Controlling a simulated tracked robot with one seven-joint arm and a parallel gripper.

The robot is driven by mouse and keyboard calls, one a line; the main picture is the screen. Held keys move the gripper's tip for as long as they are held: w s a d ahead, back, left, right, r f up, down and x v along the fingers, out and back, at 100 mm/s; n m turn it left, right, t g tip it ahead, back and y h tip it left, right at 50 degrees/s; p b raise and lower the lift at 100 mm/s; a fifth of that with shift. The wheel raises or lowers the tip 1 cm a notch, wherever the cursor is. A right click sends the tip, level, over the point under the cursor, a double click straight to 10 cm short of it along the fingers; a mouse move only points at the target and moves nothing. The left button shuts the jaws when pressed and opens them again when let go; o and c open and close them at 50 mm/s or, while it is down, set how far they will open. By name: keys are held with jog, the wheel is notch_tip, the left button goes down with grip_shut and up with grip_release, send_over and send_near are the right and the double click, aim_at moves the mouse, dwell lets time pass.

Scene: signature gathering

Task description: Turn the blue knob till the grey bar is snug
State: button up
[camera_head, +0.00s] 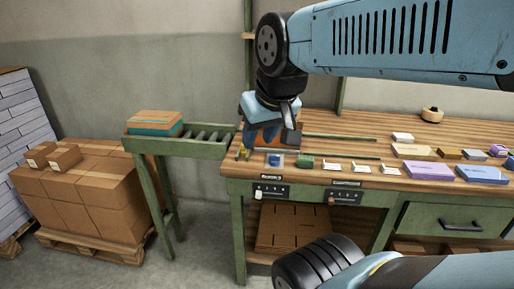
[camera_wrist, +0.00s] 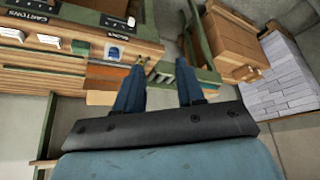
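A small blue piece (camera_head: 276,160) on a pale square plate sits at the bench's front left edge; it could be the blue knob, but its shape is too small to tell. It also shows in the wrist view (camera_wrist: 113,53), left of my fingers. My gripper (camera_head: 263,141) hangs over the bench's left end, just behind and left of that piece. In the wrist view my gripper (camera_wrist: 161,67) has its two blue fingers well apart, with nothing held between them. I cannot pick out the grey bar with certainty; my gripper hides part of that corner.
The wooden bench (camera_head: 365,122) holds a green block (camera_head: 305,162), white cards and coloured boxes on its right. Labelled switch panels (camera_head: 271,190) are on its front. A green roller stand (camera_head: 200,142) adjoins at left, beside stacked cartons (camera_head: 100,200).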

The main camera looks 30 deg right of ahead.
jog(key=shift+w+d, duration=0.1)
jog(key=shift+d, duration=0.15)
jog(key=n+g, duration=0.6)
jog(key=n, duration=0.5)
send_over(274, 160)
notch_tip(274, 160, down, 11)
jog(key=f, duration=1.3)
jog(key=shift+w+d+f, duration=0.15)
jog(key=shift+w+d, duration=0.1)
jog(key=shift+c, duration=0.2)
grip_shut()
